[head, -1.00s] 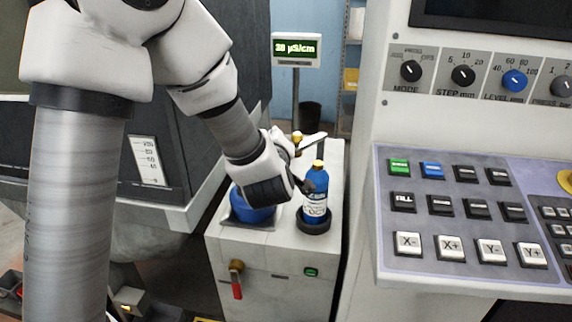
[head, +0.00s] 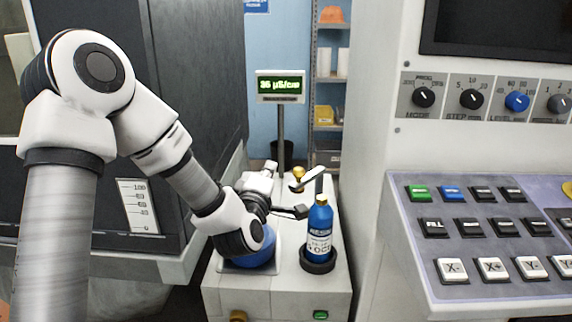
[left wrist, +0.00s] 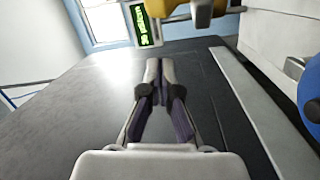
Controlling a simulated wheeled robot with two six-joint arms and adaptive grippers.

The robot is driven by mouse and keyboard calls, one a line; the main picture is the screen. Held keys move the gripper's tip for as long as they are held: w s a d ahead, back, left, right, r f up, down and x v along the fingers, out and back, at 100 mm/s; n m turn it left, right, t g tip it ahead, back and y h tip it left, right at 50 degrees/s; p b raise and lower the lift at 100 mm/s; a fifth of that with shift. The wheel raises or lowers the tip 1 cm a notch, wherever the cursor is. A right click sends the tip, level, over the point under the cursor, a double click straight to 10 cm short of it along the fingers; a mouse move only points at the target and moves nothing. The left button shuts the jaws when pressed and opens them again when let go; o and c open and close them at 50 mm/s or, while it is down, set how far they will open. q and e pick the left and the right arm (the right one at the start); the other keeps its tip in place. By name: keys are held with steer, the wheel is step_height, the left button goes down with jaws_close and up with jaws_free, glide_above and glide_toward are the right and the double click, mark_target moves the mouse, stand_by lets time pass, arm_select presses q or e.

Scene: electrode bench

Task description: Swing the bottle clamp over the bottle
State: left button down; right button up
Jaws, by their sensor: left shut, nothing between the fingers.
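The blue bottle (head: 320,222) with a gold cap stands upright in a black ring holder (head: 318,262) on the pale bench unit. Contact with the clamp is unclear. A dark piece reaches toward the bottle beside the gripper. My right gripper is not in view.
A blue round vessel (head: 252,252) stands left of the bottle, partly hidden by my wrist. A display (head: 281,86) on a pole is behind. A control panel (head: 480,235) stands close on the right, a dark machine on the left.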

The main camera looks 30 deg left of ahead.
mark_target(308, 173)
arm_select(q)
steer(key=w+d, duration=0.1)
steer(key=w+d+f, duration=0.1)
steer(key=d, duration=0.1)
steer(key=shift+w, duration=0.25)
steer(key=shift+w+d, duration=0.1)
